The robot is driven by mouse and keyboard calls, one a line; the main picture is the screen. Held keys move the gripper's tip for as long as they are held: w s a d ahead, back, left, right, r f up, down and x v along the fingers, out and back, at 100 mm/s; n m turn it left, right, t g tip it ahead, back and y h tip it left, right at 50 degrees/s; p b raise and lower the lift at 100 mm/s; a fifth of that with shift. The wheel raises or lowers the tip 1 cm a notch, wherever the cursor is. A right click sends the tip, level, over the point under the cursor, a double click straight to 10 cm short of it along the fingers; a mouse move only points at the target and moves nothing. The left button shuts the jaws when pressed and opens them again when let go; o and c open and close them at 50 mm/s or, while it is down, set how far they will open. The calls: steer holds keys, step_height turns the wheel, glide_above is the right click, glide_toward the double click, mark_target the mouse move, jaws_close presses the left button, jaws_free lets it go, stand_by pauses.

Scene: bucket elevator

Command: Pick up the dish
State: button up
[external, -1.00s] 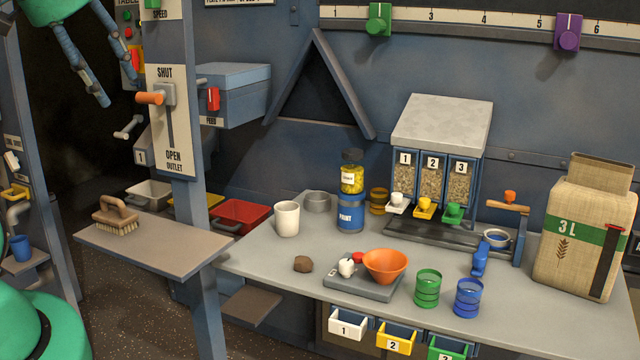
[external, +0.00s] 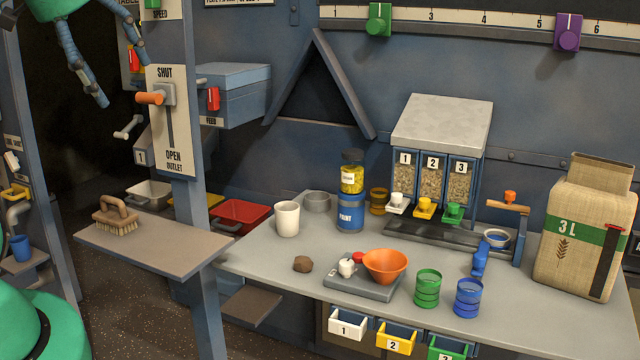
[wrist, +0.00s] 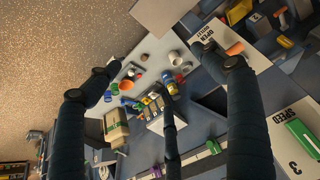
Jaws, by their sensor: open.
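An orange bowl-shaped dish (external: 385,265) sits on the grey scale (external: 362,286) at the front middle of the bench. It shows small in the wrist view (wrist: 126,86). A low grey round dish (external: 317,202) stands at the back left of the bench, behind the white mug (external: 287,219). I cannot tell which of the two is the named dish. My gripper (external: 122,75) hangs at the upper left, high up and far from both. Its dark jointed fingers are spread wide and empty; they also frame the wrist view (wrist: 160,68).
A brown lump (external: 303,264) lies left of the scale. Green (external: 427,288) and blue (external: 468,297) cups stand right of it. A blue jar (external: 350,215) and a grain dispenser (external: 436,165) are behind. A post with a lever panel (external: 170,120) stands between my gripper and the bench.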

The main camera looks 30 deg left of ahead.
mark_target(317, 202)
steer(key=w+d+r+m+p, duration=0.2)
steer(key=w+r, duration=0.2)
steer(key=w, duration=0.6)
steer(key=w+d+r+m+p, duration=0.2)
steer(key=w+r+p, duration=0.1)
steer(key=w, duration=0.7)
steer(key=w+d+f+m+g+p, duration=0.1)
steer(key=w, duration=0.7)
steer(key=w+d+f+m+p, duration=0.1)
steer(key=w+f, duration=0.1)
steer(key=w, duration=0.7)
steer(key=w+f+m+g, duration=0.2)
steer(key=w+f+m, duration=0.2)
steer(key=w+f, duration=1.2)
steer(key=w+f+m+g, duration=0.1)
steer(key=w+f, duration=0.2)
steer(key=f, duration=0.3)
steer(key=w+f+m, duration=0.1)
steer(key=w+f, duration=0.3)
steer(key=f, duration=0.3)
steer(key=w+a+f+m+g+p, duration=0.1)
steer(key=w+f, duration=0.2)
steer(key=f, duration=0.3)
steer(key=shift+w+f+g, duration=0.2)
steer(key=shift+f+g, duration=0.1)
steer(key=shift+f, duration=0.1)
steer(key=shift+a+f, duration=0.1)
